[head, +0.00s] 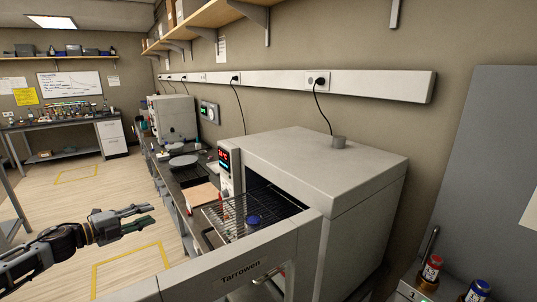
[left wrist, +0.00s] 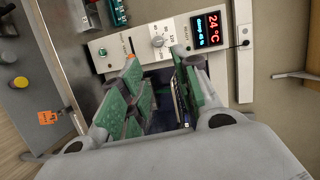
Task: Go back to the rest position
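My left gripper (head: 149,214) reaches in from the left in the head view, in front of the open oven and apart from it. Its two green-padded fingers stand apart with nothing seen between them. In the left wrist view the left gripper (left wrist: 156,75) also shows spread fingers, with the oven's control panel (left wrist: 160,38) beyond them. My right gripper is not seen.
A bench (head: 172,175) with equipment runs along the wall beyond the oven. Bottles with a red label (head: 431,268) and a blue cap (head: 480,287) stand at lower right. A shelf (head: 210,17) hangs above. The wooden floor (head: 90,215) at left is mostly clear.

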